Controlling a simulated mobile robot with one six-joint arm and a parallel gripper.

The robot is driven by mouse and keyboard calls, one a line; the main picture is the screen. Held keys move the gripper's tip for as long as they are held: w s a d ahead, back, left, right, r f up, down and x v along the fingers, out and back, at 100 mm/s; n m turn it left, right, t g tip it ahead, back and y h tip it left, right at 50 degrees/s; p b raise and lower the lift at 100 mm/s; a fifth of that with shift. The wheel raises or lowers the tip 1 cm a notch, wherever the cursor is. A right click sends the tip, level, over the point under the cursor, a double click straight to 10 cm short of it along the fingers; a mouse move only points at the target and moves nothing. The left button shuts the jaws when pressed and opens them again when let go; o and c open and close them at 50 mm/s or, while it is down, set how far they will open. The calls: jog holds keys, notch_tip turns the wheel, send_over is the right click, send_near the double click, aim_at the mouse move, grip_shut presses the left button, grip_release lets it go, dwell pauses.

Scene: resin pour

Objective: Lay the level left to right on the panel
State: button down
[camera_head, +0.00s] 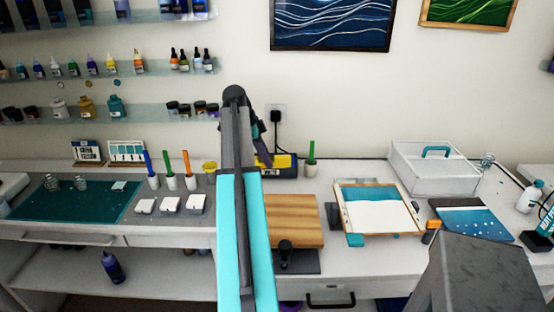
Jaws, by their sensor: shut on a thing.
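My gripper (264,157) shows only in part behind my raised arm, near the back of the bench. It is shut on a yellow thing with black parts, which looks like the level (284,161); my arm hides its left end. I cannot tell whether it touches the bench. The panel (378,218), white with a teal band at the back and a wooden rim, lies to the right of my gripper and nearer the front. Nothing lies across its face.
A wooden board (294,222) lies between my arm and the panel. A white case (433,170) with a teal handle stands behind right, and a blue picture board (474,219) lies right. Upright pens in cups (171,182) and a teal mat (70,202) are left.

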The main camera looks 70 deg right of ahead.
jog(key=w+a+n+t+h, duration=0.25)
jog(key=w+a+n, duration=0.65)
jog(key=w+a, duration=2.1)
jog(key=w+a+n+t+y, duration=0.1)
jog(key=w+a+n+t, duration=0.1)
jog(key=a+n, duration=0.5)
jog(key=w+a+n+t+y, duration=0.2)
jog(key=w+a+n, duration=0.2)
jog(key=a, duration=1.2)
jog(key=w+a+n+t+y, duration=0.1)
jog(key=w+a+n+t, duration=0.1)
jog(key=a+n, duration=0.8)
jog(key=shift+w+a+r+n, duration=0.4)
jog(key=shift+w+a+r, duration=0.1)
jog(key=shift+a, duration=0.7)
jog(key=shift+y, duration=0.25)
jog(key=shift+d, duration=0.1)
